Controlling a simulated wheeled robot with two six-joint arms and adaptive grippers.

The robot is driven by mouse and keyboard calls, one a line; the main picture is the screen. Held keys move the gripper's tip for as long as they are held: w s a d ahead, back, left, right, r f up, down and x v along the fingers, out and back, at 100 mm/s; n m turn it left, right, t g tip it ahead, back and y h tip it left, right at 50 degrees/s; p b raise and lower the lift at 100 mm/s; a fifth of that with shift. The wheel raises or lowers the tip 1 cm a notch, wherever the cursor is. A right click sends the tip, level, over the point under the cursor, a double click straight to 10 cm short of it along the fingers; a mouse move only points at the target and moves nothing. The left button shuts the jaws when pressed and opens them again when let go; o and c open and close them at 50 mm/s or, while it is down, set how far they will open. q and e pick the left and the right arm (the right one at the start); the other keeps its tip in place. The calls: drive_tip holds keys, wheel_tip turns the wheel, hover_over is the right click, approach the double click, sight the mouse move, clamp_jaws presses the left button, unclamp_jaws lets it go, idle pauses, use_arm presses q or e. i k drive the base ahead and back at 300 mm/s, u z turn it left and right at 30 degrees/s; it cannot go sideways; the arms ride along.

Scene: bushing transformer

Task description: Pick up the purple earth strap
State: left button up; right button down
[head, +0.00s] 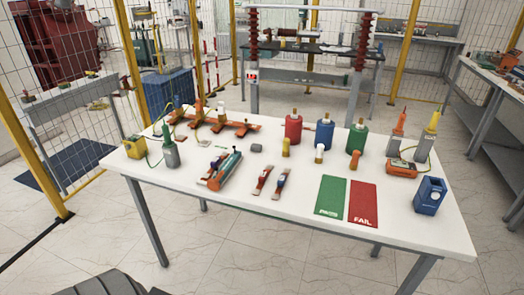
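Two short flat copper-brown straps lie side by side in the middle of the white table (330,225). The left strap (262,179) has a reddish middle piece. The right strap (281,183) has a bluish middle piece that may be the purple one; the colour is too small to be sure. Another strap-like piece (213,167) with a dark bluish part lies to their left, partly hidden by a teal and orange cylinder (226,170). Neither of my grippers is in view.
A green PASS mat (330,196) and red FAIL mat (363,203) lie right of the straps. Red (293,128), blue (325,132) and green (357,137) bushings stand behind. A blue meter (430,195) stands at right. The table's front left is clear.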

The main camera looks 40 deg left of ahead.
sight(216, 162)
drive_tip(key=u, duration=0.2)
drive_tip(key=i, duration=0.85)
drive_tip(key=u, duration=0.6)
